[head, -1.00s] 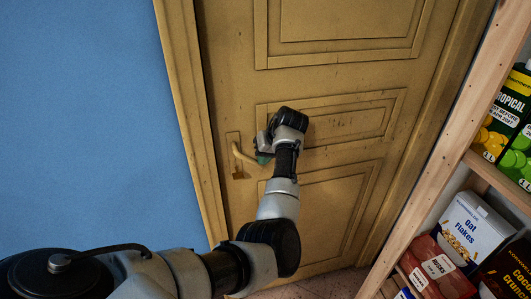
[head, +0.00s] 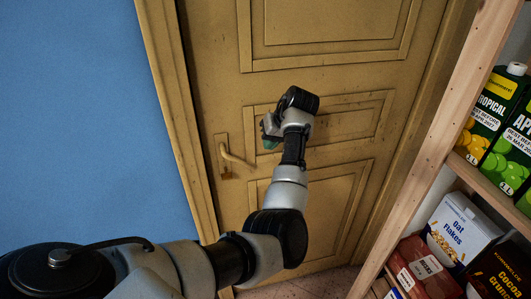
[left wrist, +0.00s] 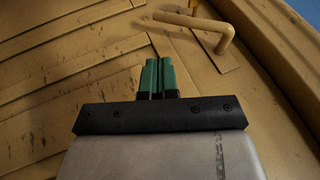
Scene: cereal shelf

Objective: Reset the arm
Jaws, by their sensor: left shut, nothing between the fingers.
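My left arm reaches in from the lower left of the head view. Its gripper (head: 268,137) is raised in front of a yellow-brown door (head: 335,78), to the right of the door handle (head: 236,160). In the left wrist view, the two green fingers (left wrist: 156,76) are together with nothing between them. The handle (left wrist: 200,27) shows beyond them in that view, apart from the fingertips. The fingers are partly hidden by the wrist in the head view. My right gripper is in neither view.
A wooden shelf (head: 432,150) stands at the right, holding drink cartons (head: 492,110), an Oat Flakes box (head: 458,235) and other packages. A blue wall (head: 80,110) lies to the left of the door. The door looks closed.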

